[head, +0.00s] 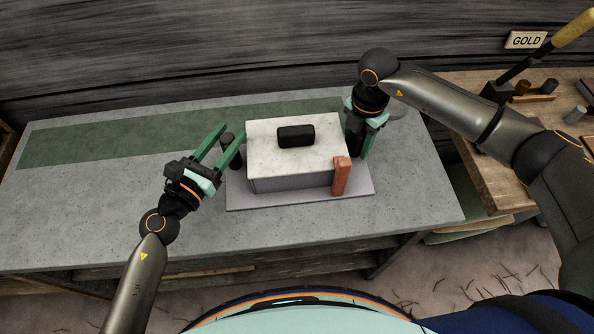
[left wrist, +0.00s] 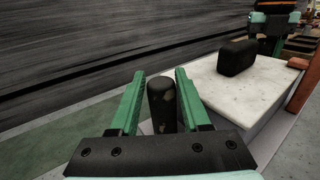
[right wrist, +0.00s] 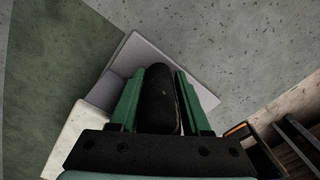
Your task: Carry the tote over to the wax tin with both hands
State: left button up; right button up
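The tote (head: 262,184) is a grey box with a pale speckled top, standing on a light grey base on the bench; it also shows in the left wrist view (left wrist: 222,90). A dark upright grip stands at its left side (left wrist: 162,103) and another at its right side (right wrist: 160,95). My left gripper (head: 231,134) is open, its fingers either side of the left grip with gaps showing. My right gripper (head: 362,132) has its fingers close around the right grip and looks open.
A black block (head: 296,136) lies on the pale top. A reddish-brown block (head: 341,176) stands at the front right corner. A green strip (head: 90,138) runs along the back of the grey bench (head: 90,215), which is clear at left. A wooden table (head: 475,140) with tools stands at right.

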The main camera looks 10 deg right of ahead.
pick_arm(q)
jog(key=o, duration=0.3)
pick_arm(e)
jog(key=o, duration=0.3)
jog(key=shift+r, duration=0.1)
pick_arm(q)
jog(key=shift+o, duration=0.2)
pick_arm(e)
jog(key=shift+o, duration=0.2)
pick_arm(q)
jog(key=v, duration=1.2)
pick_arm(e)
notch_tip(320, 180, up, 12)
